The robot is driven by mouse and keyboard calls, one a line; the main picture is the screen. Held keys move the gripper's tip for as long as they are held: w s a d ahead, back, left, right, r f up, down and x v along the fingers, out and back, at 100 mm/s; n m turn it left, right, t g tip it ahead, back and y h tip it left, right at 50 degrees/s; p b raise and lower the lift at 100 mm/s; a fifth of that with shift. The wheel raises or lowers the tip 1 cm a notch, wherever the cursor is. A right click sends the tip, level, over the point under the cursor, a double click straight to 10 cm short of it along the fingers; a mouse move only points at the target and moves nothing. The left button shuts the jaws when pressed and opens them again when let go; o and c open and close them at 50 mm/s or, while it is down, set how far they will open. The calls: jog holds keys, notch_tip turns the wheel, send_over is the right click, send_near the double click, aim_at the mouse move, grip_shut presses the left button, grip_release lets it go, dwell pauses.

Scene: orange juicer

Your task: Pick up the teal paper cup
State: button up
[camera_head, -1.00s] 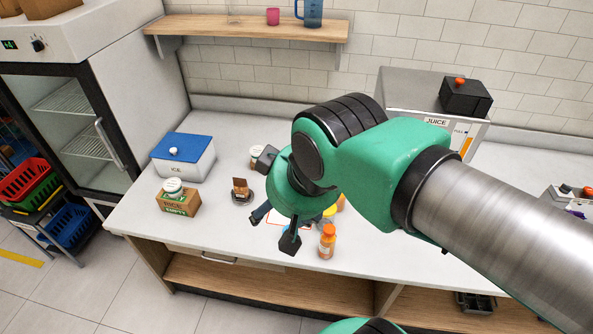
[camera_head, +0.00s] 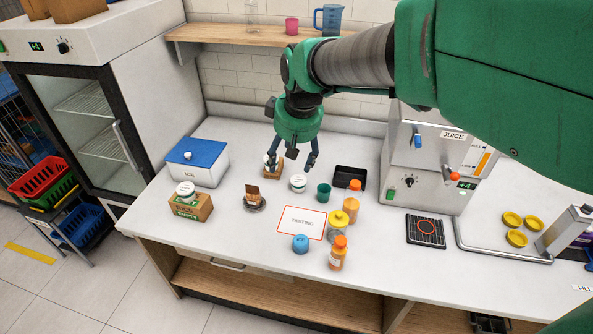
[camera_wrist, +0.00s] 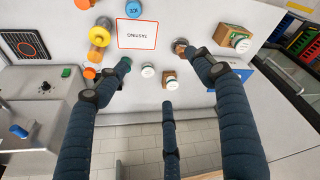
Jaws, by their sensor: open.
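The teal paper cup (camera_head: 323,192) stands upright on the white counter, right of a white-lidded jar (camera_head: 298,183) and behind the tasting card (camera_head: 300,222). In the wrist view the cup (camera_wrist: 126,62) shows at the tip of the left finger, which partly covers it. My gripper (camera_head: 293,163) is open and empty, fingers pointing down, above the counter to the left of the cup. In the wrist view my gripper (camera_wrist: 155,85) has its fingers spread wide, with nothing between them held.
Orange-capped bottles (camera_head: 338,253) and a yellow-lidded bottle (camera_head: 337,222) stand in front of the cup. A black tray (camera_head: 350,178) lies behind it. The juice machine (camera_head: 430,150) is at right. A wooden shelf (camera_head: 250,38) hangs above. A blue-lidded ice box (camera_head: 197,165) is at left.

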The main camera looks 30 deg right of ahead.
jog(key=w+d+f, duration=0.5)
jog(key=d+f, duration=0.3)
jog(key=f, duration=0.1)
jog(key=w+d+f+g, duration=0.1)
jog(key=w+d+f, duration=0.4)
jog(key=d+f, duration=0.4)
jog(key=w+d+f+n+g+b, duration=0.1)
jog(key=w+d+f, duration=0.3)
jog(key=d+f, duration=0.4)
notch_tip(320, 180, down, 2)
jog(key=shift+w+d+y, duration=0.3)
jog(key=shift+w+d, duration=0.1)
jog(key=b, duration=0.2)
send_near(324, 191)
jog(key=shift+s+a+f, duration=0.25)
jog(key=shift+a+f, duration=0.15)
jog(key=shift+f, duration=0.15)
jog(key=shift+s+a+f, duration=0.2)
jog(key=shift+a+f, duration=0.25)
jog(key=shift+f, duration=0.1)
jog(key=shift+w+f+b, duration=0.15)
jog(key=shift+f+b, duration=0.1)
jog(key=shift+f, duration=1.1)
jog(key=shift+w+f+b, duration=0.15)
jog(key=shift+f+b, duration=0.05)
jog(key=shift+f, duration=1.1)
jog(key=shift+c, duration=0.3)
